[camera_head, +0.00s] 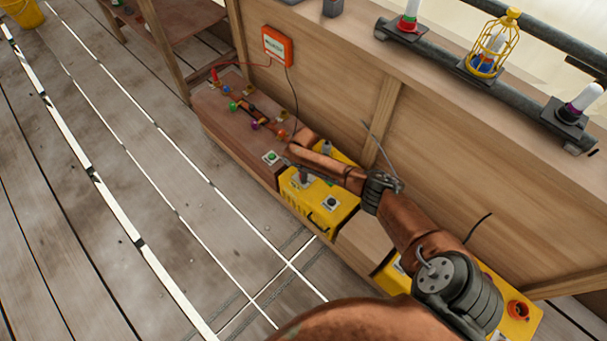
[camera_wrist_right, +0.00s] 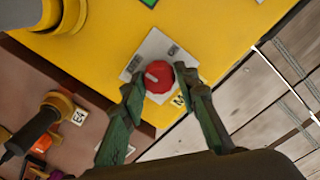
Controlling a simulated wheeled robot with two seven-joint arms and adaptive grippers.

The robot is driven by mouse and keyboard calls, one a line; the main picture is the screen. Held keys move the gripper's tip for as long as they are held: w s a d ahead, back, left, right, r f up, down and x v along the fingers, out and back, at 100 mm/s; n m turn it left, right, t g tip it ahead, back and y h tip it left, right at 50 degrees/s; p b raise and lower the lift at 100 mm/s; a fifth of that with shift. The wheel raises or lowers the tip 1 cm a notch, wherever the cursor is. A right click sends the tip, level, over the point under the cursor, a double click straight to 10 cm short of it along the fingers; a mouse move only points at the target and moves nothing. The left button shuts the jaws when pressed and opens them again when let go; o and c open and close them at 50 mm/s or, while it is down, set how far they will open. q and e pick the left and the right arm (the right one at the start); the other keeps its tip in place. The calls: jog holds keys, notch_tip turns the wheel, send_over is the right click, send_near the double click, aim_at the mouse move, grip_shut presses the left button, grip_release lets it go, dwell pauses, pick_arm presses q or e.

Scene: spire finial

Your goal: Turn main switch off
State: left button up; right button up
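The main switch appears as a round red knob (camera_wrist_right: 159,76) with a pale pointer mark at its left side. It sits on a grey plate (camera_wrist_right: 158,46) with small blurred labels, on top of a yellow box (camera_wrist_right: 100,47). The yellow box is also in the head view (camera_head: 333,217), where the knob is hidden or too small to tell. My right gripper (camera_wrist_right: 160,82) is open, with one finger on each side of the knob; I cannot tell whether they touch it. In the head view my right arm reaches over the box from the lower right. My left gripper is out of view.
A brown board (camera_head: 222,112) with coloured connectors adjoins the box. An orange box (camera_head: 277,46) with wires hangs on the wooden panel (camera_head: 340,75). Lamps, one in a yellow cage (camera_head: 492,45), line a rail.

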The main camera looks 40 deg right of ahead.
jog(key=o, duration=0.4)
jog(key=shift+c, duration=0.2)
jog(key=shift+r, duration=0.1)
notch_tip(320, 180, up, 12)
jog(key=shift+s+a, duration=0.15)
jog(key=shift+s, duration=0.1)
dwell(0.4)
